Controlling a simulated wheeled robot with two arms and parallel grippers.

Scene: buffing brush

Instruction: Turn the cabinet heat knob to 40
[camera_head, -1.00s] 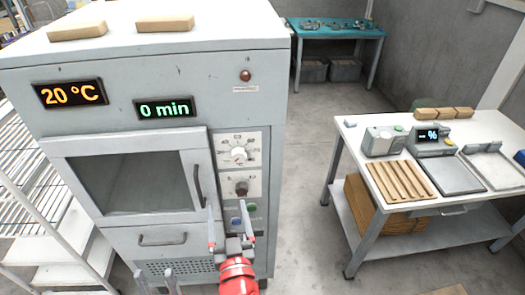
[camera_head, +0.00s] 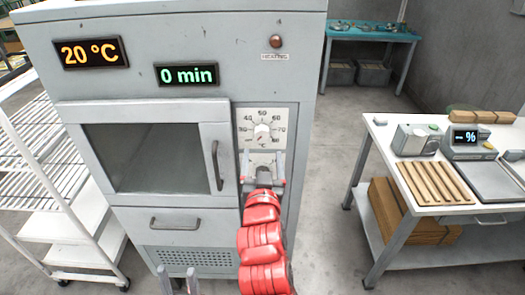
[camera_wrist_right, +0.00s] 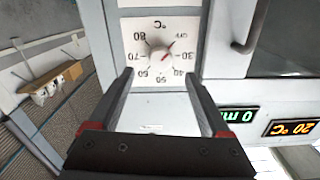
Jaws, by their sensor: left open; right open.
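The cabinet (camera_head: 150,130) stands on the left in the head view. My right gripper (camera_head: 262,165) is open just below the knob in the head view. In the wrist view the right gripper's fingertips (camera_wrist_right: 159,75) straddle the dial's lower part, without gripping the knob. My left gripper (camera_head: 178,280) is open at the bottom edge, its tips only showing.
The temperature display (camera_head: 90,52) reads 20 °C and the timer display (camera_head: 187,74) 0 min. The cabinet door handle (camera_head: 217,165) stands left of the knob. A white rack (camera_head: 60,200) is at left, a worktable (camera_head: 385,165) at right. Floor between is clear.

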